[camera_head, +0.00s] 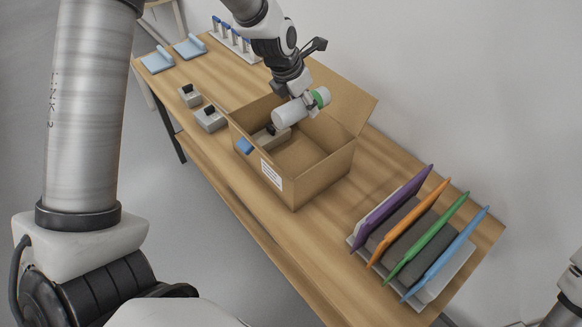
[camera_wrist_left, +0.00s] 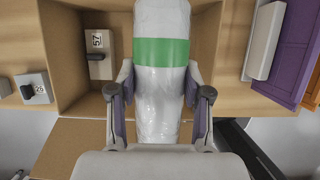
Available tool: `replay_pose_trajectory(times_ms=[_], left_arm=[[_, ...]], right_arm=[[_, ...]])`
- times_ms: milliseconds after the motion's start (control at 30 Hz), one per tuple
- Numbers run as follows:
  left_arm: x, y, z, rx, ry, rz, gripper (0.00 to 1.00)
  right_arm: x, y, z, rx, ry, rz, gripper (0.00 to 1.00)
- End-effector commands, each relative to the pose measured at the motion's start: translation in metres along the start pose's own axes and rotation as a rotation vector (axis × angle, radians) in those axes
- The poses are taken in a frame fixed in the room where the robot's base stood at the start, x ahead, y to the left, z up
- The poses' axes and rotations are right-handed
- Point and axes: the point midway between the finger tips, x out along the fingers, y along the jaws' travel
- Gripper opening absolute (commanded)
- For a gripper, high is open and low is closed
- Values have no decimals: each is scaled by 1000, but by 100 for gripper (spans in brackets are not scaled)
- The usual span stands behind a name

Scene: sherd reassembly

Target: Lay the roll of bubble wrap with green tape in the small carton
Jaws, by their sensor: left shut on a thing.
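The roll of bubble wrap with green tape (camera_head: 297,108) is a whitish cylinder with a green band near one end. My left gripper (camera_head: 294,91) is shut on it and holds it above the open small carton (camera_head: 309,178). In the left wrist view the roll (camera_wrist_left: 160,103) lies between the two fingers of the left gripper (camera_wrist_left: 159,100), its green band beyond the fingertips. The carton's cardboard wall (camera_wrist_left: 63,60) shows beneath it. My right gripper cannot be made out in either view.
A grey block with a black knob (camera_wrist_left: 98,52), labelled 57, lies inside the carton. Similar blocks (camera_head: 210,119) stand left of it on the wooden table. A rack with coloured folders (camera_head: 415,240) stands to the right. Blue-capped tubes (camera_head: 232,38) stand at the back.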

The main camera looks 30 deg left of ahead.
Motion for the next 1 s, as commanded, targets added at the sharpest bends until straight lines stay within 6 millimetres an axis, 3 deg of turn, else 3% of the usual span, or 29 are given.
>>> replay_pose_trajectory(times_ms=[33,300,567,1000], left_arm=[[23,0,-10,0,0,0,15],[98,0,-41,0,0,0,15],[125,0,-52,-1,2,-1,15],[201,0,-83,0,0,0,15]], right_arm=[[25,0,0,0,0,0,40],[107,1,0,0,0,0,40],[122,1,0,0,1,0,40],[163,1,0,0,0,0,40]])
